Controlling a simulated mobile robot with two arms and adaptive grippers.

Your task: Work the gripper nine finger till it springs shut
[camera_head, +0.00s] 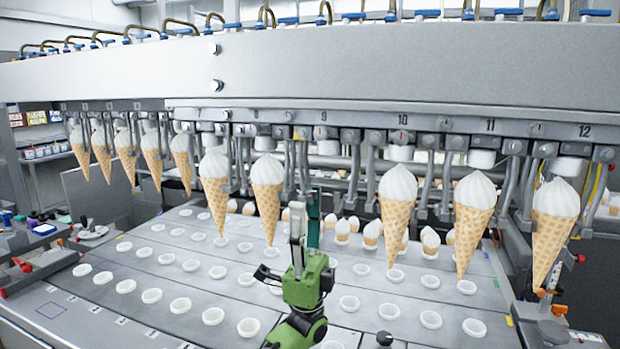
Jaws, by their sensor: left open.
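The number plate 9 (323,117) shows on the machine's front rail. Under it there is no cone; grey metal fingers (303,165) hang at the left of that gap. Whether gripper nine is fully open is too small to tell. My left gripper (305,206), on a green wrist, points up from the bottom middle with its fingertips just below this gap. It is open and appears empty; I cannot tell whether it touches a finger. Filled cones hang on both sides, one to the left (267,195) and one under 10 (397,205). My right gripper is not in view.
More cones hang farther right (474,215) and (555,222), and a row hangs at the far left. Below lies a grey slatted bed (225,290) with rows of white-rimmed holes. Small cones (343,229) stand at its back. A side bench with tools (35,250) is at left.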

